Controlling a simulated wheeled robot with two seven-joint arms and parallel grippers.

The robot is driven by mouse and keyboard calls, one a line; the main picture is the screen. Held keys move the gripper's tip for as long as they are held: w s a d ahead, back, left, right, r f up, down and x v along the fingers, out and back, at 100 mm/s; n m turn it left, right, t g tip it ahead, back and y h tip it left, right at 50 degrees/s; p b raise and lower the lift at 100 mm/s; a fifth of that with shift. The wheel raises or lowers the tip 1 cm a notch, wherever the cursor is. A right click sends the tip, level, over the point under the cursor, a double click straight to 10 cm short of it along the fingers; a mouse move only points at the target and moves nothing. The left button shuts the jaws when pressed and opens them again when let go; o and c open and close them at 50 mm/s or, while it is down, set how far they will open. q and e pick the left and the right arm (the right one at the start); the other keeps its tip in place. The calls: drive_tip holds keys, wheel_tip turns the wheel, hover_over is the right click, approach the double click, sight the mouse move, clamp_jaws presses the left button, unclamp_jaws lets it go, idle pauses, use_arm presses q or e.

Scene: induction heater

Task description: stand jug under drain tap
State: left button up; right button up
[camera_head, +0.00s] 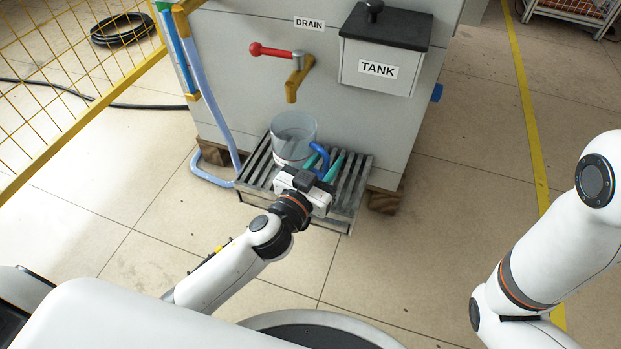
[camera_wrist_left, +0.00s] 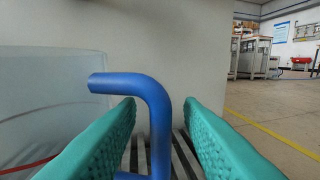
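The clear jug (camera_head: 293,138) with a blue handle (camera_head: 320,155) stands upright on the slatted grate. In the head view it appears below the brass spout (camera_head: 297,80) of the drain tap, whose red lever (camera_head: 270,50) points left. My left gripper (camera_head: 326,163) is at the handle, its teal fingers apart. In the left wrist view the blue handle (camera_wrist_left: 158,105) stands between the open fingers (camera_wrist_left: 160,112), with gaps on both sides; the jug's clear wall (camera_wrist_left: 50,95) is at left. My right gripper is out of view; only its arm shows.
The slatted grate (camera_head: 350,180) sits on the floor against the grey machine (camera_head: 235,60). A TANK box (camera_head: 385,65) hangs right of the tap. Blue hoses (camera_head: 205,95) and a yellow mesh fence (camera_head: 75,75) are at left. Floor is clear at right.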

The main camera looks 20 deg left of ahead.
use_arm(q)
drive_tip(key=p+v, duration=0.1)
drive_tip(key=v, duration=1)
drive_tip(key=shift+s+p, duration=0.3)
drive_tip(key=shift+p, duration=0.05)
drive_tip(key=shift+a, duration=0.1)
